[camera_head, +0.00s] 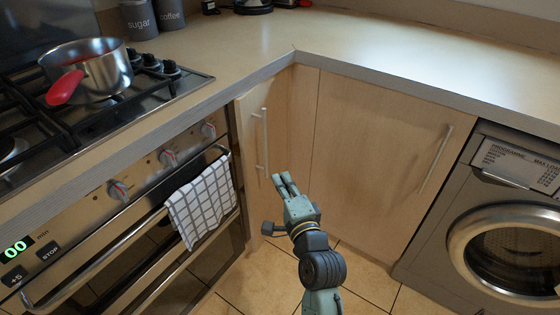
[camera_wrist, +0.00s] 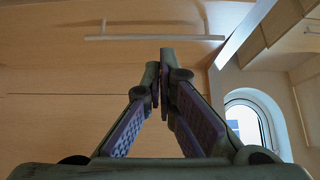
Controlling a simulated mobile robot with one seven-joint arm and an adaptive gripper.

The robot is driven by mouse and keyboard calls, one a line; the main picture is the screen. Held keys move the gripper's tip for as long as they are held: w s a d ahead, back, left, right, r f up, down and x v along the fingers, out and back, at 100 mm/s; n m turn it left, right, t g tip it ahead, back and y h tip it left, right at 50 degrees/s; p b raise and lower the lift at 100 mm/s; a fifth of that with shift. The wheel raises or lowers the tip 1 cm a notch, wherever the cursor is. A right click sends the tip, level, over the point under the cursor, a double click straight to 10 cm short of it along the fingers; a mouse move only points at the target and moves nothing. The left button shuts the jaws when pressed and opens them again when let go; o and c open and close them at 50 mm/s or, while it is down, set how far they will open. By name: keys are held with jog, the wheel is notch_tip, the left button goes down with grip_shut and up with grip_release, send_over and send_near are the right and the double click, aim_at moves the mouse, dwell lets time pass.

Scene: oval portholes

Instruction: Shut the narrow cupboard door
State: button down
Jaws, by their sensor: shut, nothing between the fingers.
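The narrow cupboard door (camera_head: 249,150) is a pale wood panel to the right of the oven, by the inner corner of the counter. It has an upright bar handle (camera_head: 265,140). My gripper (camera_head: 285,180) is shut and empty, in front of the corner, to the right of and below that handle. In the wrist view my gripper's fingertips (camera_wrist: 165,72) meet in front of a wood panel (camera_wrist: 50,65) with a pale bar handle (camera_wrist: 155,38). I see no clear contact.
A wide cupboard door (camera_head: 375,150) is right of the corner, then a washing machine (camera_head: 500,235). The oven (camera_head: 120,215) with a hanging checked towel (camera_head: 203,200) is at left. A pan (camera_head: 88,72) stands on the hob. Tiled floor (camera_head: 350,275) shows below.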

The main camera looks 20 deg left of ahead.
aim_at(243, 149)
jog(key=shift+s+a+p+x, duration=0.25)
jog(key=shift+a+p+x, duration=0.25)
jog(key=shift+x, duration=1.65)
jog(key=shift+s+a+p+x, duration=0.3)
jog(key=shift+p+x, duration=0.3)
jog(key=shift+x, duration=1.5)
jog(key=shift+s+a+p+x, duration=0.25)
jog(key=shift+a+p+x, duration=0.25)
jog(key=shift+x, duration=1.65)
jog(key=shift+d+r, duration=0.1)
jog(key=shift+w+a+p, duration=0.15)
jog(key=shift+a+p, duration=0.2)
jog(key=shift+a, duration=0.75)
jog(key=shift+w+a+p, duration=0.15)
jog(key=shift+a+p, duration=0.15)
jog(key=shift+a, duration=0.8)
jog(key=shift+a, duration=0.1)
